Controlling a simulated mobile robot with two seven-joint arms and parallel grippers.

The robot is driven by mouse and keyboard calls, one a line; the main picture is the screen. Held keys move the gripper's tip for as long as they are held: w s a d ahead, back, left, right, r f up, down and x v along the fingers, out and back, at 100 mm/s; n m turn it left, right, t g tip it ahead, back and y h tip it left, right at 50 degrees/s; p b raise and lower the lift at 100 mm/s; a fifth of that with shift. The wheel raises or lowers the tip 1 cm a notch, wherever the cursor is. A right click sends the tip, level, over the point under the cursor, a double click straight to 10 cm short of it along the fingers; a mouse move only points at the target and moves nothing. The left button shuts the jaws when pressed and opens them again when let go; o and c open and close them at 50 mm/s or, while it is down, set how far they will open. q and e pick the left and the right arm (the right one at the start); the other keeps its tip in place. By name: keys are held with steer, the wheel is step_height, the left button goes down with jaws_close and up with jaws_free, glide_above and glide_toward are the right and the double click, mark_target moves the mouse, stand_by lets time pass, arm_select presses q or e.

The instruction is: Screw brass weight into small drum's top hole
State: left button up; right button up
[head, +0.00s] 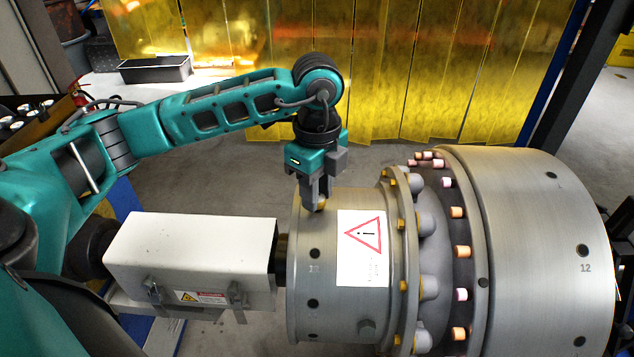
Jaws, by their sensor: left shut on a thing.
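The small drum (328,320) is a grey metal cylinder in the middle of the head view, with dark holes along its rim and a white warning label on its side. My left gripper (314,203) points down at the top of the small drum. It is shut on the brass weight (321,204), of which only a small bit shows between the fingertips. The weight is at or just above the drum's top; I cannot tell whether it sits in the top hole, which the fingers hide. My right gripper is not in view.
A large drum (540,220) with a bolted flange adjoins on the right. A white box housing (190,250) stands left of the small drum. Yellow strip curtains (400,70) hang behind. A dark bin (155,69) is on the floor at the back left.

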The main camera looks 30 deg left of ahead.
arm_select(q)
steer(key=n+p, duration=0.2)
steer(key=n, duration=0.3)
steer(key=shift+r, duration=0.15)
steer(key=shift+n+p, duration=0.3)
steer(key=shift+n, duration=0.9)
steer(key=shift+p, duration=0.3)
steer(key=p, duration=0.1)
steer(key=n+p, duration=0.1)
steer(key=p, duration=0.1)
steer(key=shift+s+r, duration=0.1)
steer(key=shift+r, duration=0.2)
steer(key=shift+d+f+n+b, duration=0.2)
steer(key=shift+f+n+b, duration=0.15)
steer(key=shift+f, duration=0.1)
steer(key=shift+n, duration=0.25)
